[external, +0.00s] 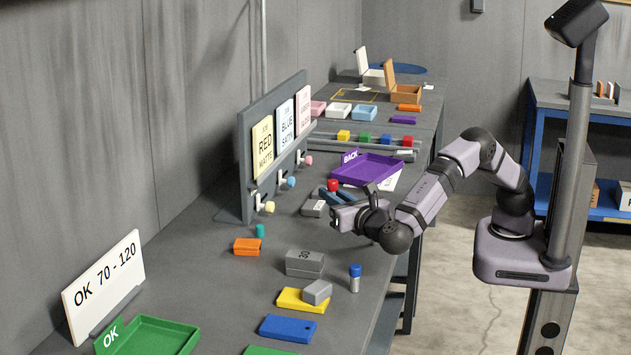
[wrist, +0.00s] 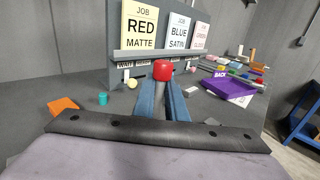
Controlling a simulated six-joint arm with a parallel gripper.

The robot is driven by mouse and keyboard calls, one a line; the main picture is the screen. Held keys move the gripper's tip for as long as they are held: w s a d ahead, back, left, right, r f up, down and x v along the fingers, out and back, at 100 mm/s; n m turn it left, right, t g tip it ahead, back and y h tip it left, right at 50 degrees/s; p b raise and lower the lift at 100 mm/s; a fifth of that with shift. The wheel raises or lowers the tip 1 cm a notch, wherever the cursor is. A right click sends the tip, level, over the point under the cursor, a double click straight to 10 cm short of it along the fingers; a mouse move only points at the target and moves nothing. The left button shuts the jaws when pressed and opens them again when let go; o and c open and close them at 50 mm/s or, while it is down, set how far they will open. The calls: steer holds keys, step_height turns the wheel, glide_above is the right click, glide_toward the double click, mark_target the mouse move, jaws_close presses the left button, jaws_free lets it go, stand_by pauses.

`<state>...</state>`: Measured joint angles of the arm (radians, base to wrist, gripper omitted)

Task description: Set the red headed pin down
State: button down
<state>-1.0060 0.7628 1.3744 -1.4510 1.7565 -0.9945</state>
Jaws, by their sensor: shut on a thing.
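The red headed pin (external: 333,184) shows as a red head standing just above the blue fingers of my gripper (external: 334,194). In the wrist view the red head (wrist: 163,69) sits between the two blue fingertips (wrist: 163,88), which are shut on the pin. The pin looks about upright; its lower part is hidden by the fingers. My gripper is over the grey bench, to the right of the job board. I cannot tell how high the pin's lower end is above the bench.
A small grey block (external: 314,208) lies close to my gripper. A purple BACK tray (external: 373,167) is behind it. The job board (external: 274,150) with hooks stands at left. A blue-capped pin (external: 355,278) stands nearer the front, by a grey box (external: 305,263) and a yellow plate (external: 303,300).

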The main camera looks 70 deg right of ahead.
steer(key=shift+f, duration=3.6)
steer(key=shift+f, duration=0.2)
steer(key=c, duration=1.8)
jaws_free()
steer(key=shift+r, duration=0.1)
